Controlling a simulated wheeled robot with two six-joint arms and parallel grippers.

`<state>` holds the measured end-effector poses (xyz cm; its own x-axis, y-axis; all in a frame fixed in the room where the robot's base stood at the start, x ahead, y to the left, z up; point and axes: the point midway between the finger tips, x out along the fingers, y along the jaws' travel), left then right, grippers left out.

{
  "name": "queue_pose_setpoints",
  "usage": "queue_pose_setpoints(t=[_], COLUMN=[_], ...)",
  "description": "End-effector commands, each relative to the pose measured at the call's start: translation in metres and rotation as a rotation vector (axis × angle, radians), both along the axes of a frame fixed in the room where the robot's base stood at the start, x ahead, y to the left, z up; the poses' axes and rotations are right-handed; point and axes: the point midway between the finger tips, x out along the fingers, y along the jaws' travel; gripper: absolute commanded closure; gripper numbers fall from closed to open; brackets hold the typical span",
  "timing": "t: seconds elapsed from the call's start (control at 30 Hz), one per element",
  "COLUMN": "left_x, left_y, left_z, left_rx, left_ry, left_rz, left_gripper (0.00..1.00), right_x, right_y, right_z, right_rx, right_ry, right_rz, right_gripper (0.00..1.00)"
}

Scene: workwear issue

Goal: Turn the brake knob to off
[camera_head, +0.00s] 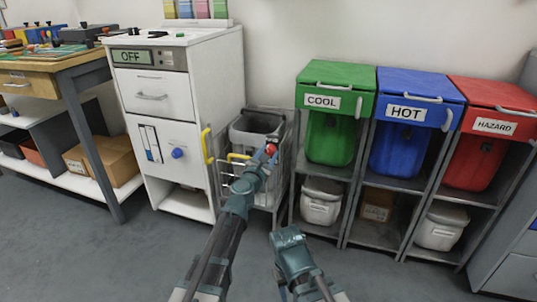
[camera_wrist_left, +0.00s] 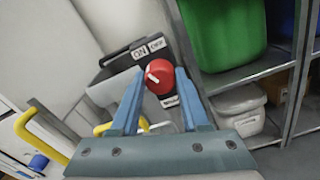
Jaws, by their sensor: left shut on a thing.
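The brake knob (camera_wrist_left: 160,78) is round and red with a white pointer line, which slants to the upper left in the left wrist view. An ON label (camera_wrist_left: 140,52) and an OFF label (camera_wrist_left: 157,43) sit on the dark panel just above it. In the head view the knob (camera_head: 271,149) shows at the tip of my left arm, on the cart. My left gripper (camera_wrist_left: 160,73), also in the head view (camera_head: 267,153), has its blue fingers on both sides of the knob and is shut on it. Only links of my right arm show; its gripper is out of view.
The wire cart (camera_head: 281,178) with a grey bin and yellow handle (camera_head: 207,146) stands between a white cabinet (camera_head: 206,85) and a shelf rack with green (camera_head: 330,138), blue (camera_head: 399,150) and red (camera_head: 475,163) bins. A workbench (camera_head: 75,64) is at left. The front floor is clear.

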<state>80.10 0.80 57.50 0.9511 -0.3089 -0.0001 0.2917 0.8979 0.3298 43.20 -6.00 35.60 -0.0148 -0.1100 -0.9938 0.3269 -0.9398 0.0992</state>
Motion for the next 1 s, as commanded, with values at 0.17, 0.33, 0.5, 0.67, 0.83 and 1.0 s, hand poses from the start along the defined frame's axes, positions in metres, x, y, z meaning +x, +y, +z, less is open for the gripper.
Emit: queue_pose_setpoints(t=[0.17, 0.33, 0.5, 0.67, 0.83, 1.0], left_x=[-0.0002, -0.0002, -0.0002, -0.0004, -0.0003, -0.0003], left_y=[-0.0001, -0.0001, -0.0001, -0.0002, -0.0003, -0.0003], left_z=[-0.0001, -0.0001, -0.0001, -0.0001, -0.0001, -0.0001], left_rx=[0.161, 0.314, 0.468, 0.612, 0.763, 0.901], left_ry=[-0.052, -0.102, -0.152, -0.199, -0.247, -0.293], left_rz=[0.0, 0.0, 0.0, 0.0, -0.001, -0.001], left_gripper=[1.0, 1.0, 1.0, 1.0, 1.0, 1.0], right_x=[0.0, 0.0, 0.0, 0.0, 0.0, 0.0], right_y=[0.0, 0.0, 0.0, 0.0, 0.0, 0.0], right_z=[0.0, 0.0, 0.0, 0.0, -0.0001, -0.0001], right_rx=[0.0, 0.0, 0.0, 0.0, 0.0, 0.0], right_ry=[0.0, 0.0, 0.0, 0.0, 0.0, 0.0], right_rz=[0.0, 0.0, 0.0, 0.0, 0.0, 0.0], right_gripper=[0.53, 0.53, 0.53, 0.53, 0.53, 0.53])
